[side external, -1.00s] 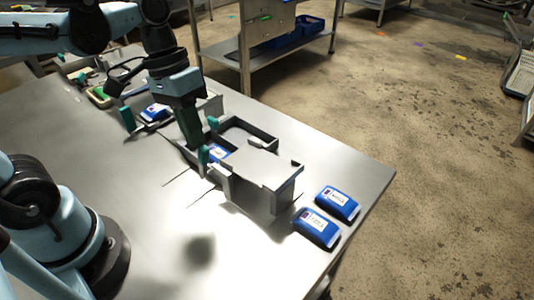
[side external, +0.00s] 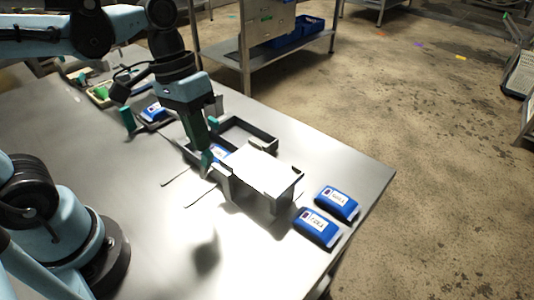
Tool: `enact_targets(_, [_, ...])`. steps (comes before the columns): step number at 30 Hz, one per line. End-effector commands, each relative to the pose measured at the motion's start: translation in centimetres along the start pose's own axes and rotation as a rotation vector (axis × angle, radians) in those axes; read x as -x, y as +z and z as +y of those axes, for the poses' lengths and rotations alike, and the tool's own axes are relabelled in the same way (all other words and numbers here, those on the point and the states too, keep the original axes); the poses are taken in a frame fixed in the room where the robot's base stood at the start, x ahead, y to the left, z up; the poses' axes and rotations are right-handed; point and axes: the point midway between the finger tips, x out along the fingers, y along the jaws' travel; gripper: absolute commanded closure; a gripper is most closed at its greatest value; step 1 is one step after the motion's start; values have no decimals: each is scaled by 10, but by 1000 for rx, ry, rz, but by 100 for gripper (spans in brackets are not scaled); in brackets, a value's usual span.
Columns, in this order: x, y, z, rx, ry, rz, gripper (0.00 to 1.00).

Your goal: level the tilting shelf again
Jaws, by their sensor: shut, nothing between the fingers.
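The shelf (side external: 266,172) is a flat plate on the grey frame at the right part of the table. It looks bright white and close to level, though I cannot judge its exact angle. My gripper (side external: 206,160) points down at the shelf's left side, with its green fingers shut and empty. The fingertips are beside the frame's left end; I cannot tell whether they touch it. A blue pack (side external: 219,152) lies partly hidden behind the fingers, in or by the open grey tray (side external: 262,134) behind the shelf.
Two blue labelled packs, a nearer one (side external: 317,228) and a farther one (side external: 337,202), lie right of the shelf near the table edge. Another blue pack (side external: 155,112) and a green upright handle (side external: 128,119) stand at left. The front of the table (side external: 150,215) is mostly clear.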

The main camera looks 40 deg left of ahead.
Motion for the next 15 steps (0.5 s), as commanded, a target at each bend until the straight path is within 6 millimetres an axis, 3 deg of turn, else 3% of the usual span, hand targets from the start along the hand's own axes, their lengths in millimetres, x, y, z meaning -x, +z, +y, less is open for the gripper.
enact_targets(2, [2,0,1,-5,24,5,100])
enact_targets(9, [28,0,-33,6,-4,2,100])
enact_targets(15, [62,-1,-27,2,-4,-1,100])
